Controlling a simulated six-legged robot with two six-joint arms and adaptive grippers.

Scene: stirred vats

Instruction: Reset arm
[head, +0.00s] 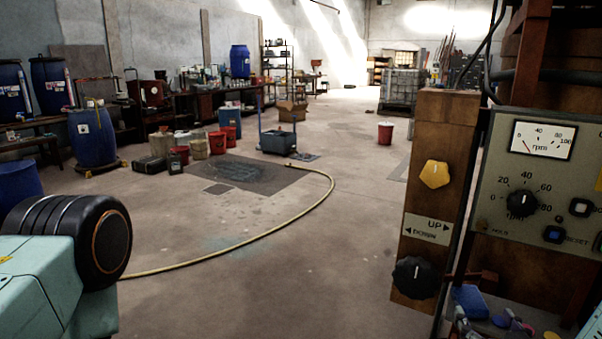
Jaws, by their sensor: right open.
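At the lower left, a teal and black part of my left arm (65,255) reaches into view; its gripper is not seen. At the lower right edge, only a small teal part of my right gripper and arm (592,326) shows. The right gripper is open, with its fingertips hard to make out. It is below the control panel (493,170), and I see nothing held in it.
A wooden post (447,110) carries a yellow knob (435,174), an UP/DOWN label (427,229) and a black knob (416,277). The panel has an rpm meter (543,140) and a dial (522,203). A hose (270,233) crosses the mostly clear middle floor. Blue drums (92,137) stand left.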

